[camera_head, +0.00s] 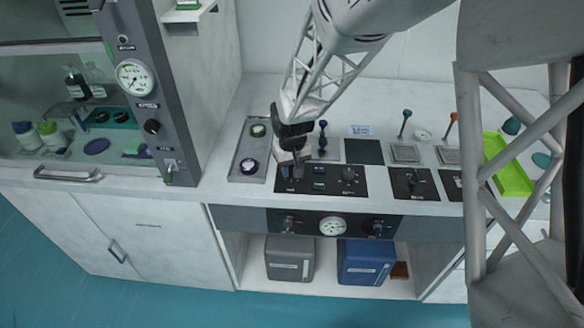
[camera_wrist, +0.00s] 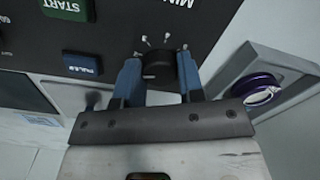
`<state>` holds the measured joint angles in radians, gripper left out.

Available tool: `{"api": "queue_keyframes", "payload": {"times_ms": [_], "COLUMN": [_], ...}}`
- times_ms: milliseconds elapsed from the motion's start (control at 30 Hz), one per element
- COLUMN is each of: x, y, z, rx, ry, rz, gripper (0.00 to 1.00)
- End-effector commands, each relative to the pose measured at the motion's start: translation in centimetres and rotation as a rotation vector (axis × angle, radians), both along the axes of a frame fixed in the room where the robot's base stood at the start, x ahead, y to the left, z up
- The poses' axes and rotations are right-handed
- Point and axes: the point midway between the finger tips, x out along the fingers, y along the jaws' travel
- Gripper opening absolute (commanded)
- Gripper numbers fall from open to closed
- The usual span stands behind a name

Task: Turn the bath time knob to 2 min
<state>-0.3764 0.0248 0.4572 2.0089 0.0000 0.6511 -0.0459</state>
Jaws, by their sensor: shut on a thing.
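The black bath time knob (camera_wrist: 157,68) sits on a dark control panel (camera_head: 325,189), near white tick marks and partly readable "MIN" lettering. In the wrist view, the blue fingers of my gripper (camera_wrist: 159,76) are on both sides of the knob, shut on it. In the head view, my gripper (camera_head: 298,168) is down at the panel's left end and hides most of this knob. I cannot read which mark the knob points to. A green START button (camera_wrist: 67,8) and a blue PULSE button (camera_wrist: 82,65) are on the same panel.
A grey tray (camera_head: 236,167) with round dishes lies left of the panel. Another knob (camera_head: 349,174) is on the panel's right. Upright levers (camera_head: 404,124) stand behind right. A fume cupboard (camera_head: 178,95) rises at left. A front panel with a gauge (camera_head: 332,226) is below.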

Motion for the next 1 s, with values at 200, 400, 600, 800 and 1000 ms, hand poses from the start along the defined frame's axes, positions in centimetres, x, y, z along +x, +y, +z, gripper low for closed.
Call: {"api": "queue_keyframes", "payload": {"times_ms": [200, 400, 600, 800, 1000], "x": [0.06, 0.09, 0.10, 0.11, 0.11], "y": [0.06, 0.07, 0.07, 0.06, 0.06], "z": [0.08, 0.11, 0.12, 0.13, 0.11], "rx": [0.001, 0.001, 0.001, 0.001, 0.001], "ry": [-0.002, -0.003, -0.003, -0.003, -0.003], "rz": [-0.137, -0.207, -0.227, -0.227, -0.227], "gripper": [0.12, 0.12, 0.12, 0.12, 0.52]}}
